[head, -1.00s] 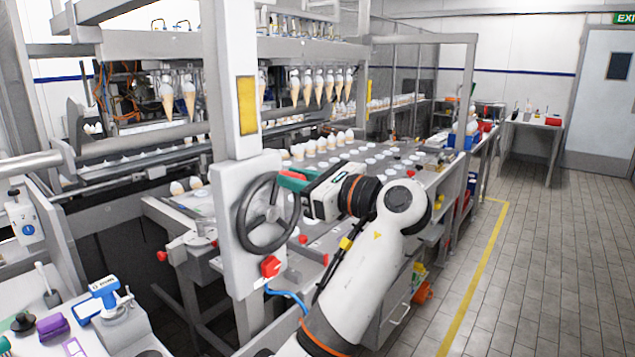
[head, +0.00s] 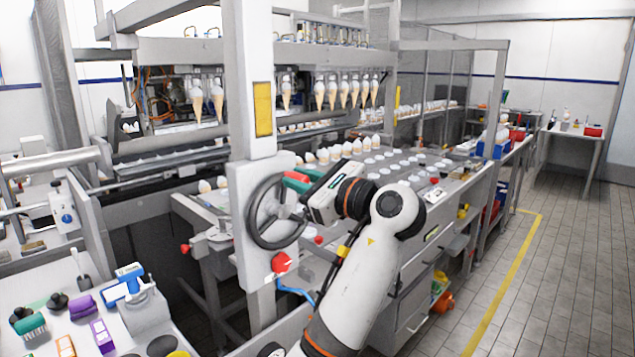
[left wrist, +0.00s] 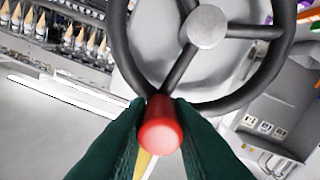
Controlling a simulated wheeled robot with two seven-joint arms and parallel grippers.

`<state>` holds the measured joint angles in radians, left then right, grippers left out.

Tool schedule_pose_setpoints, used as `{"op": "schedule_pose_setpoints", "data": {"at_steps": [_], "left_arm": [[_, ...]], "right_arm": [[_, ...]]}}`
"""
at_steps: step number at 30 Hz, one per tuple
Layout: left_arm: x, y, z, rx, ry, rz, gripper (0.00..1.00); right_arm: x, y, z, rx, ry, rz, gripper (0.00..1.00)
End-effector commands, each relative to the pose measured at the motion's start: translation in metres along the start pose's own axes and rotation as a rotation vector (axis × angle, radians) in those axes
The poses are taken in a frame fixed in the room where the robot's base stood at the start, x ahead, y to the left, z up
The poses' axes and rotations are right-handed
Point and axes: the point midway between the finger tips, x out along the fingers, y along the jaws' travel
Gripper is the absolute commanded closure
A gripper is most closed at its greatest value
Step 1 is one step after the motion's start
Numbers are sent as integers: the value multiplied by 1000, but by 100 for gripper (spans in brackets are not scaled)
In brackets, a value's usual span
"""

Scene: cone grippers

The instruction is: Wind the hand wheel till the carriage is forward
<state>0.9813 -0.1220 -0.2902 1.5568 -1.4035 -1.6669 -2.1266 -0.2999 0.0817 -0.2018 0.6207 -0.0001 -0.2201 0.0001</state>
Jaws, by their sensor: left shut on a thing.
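The dark hand wheel (head: 252,222) stands on a pale panel of the machine's grey post, and fills the top of the left wrist view (left wrist: 124,62). Its red handle knob (left wrist: 160,136) sits at the rim. My left gripper (head: 299,182) has its green fingers on both sides of this knob and is shut on it, at the wheel's upper right in the head view. The row of cone grippers with hanging cones (head: 343,95) is behind the post; I cannot tell which part is the carriage. My right gripper is out of view.
A red button (head: 281,263) is on the post below the wheel. The machine's deck (head: 440,208) lies behind my arm. The tiled floor (head: 560,270) at the right is clear.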

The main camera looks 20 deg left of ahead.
Motion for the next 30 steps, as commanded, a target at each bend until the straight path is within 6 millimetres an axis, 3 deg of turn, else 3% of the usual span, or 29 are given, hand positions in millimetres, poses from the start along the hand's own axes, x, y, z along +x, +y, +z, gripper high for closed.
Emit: {"op": "schedule_pose_setpoints", "data": {"at_steps": [5,14,15,18,30], "left_arm": [[0,-8,-1,-83,-2,-9,100],[0,-9,-1,-92,-3,-9,100],[0,-9,-1,-92,-3,-9,77],[0,-8,-1,-92,-3,-8,61],[-8,-7,-1,-93,-3,-1,58]], "right_arm": [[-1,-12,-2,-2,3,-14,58],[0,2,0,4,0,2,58],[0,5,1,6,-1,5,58],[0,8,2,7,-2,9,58],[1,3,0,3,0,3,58]]}}
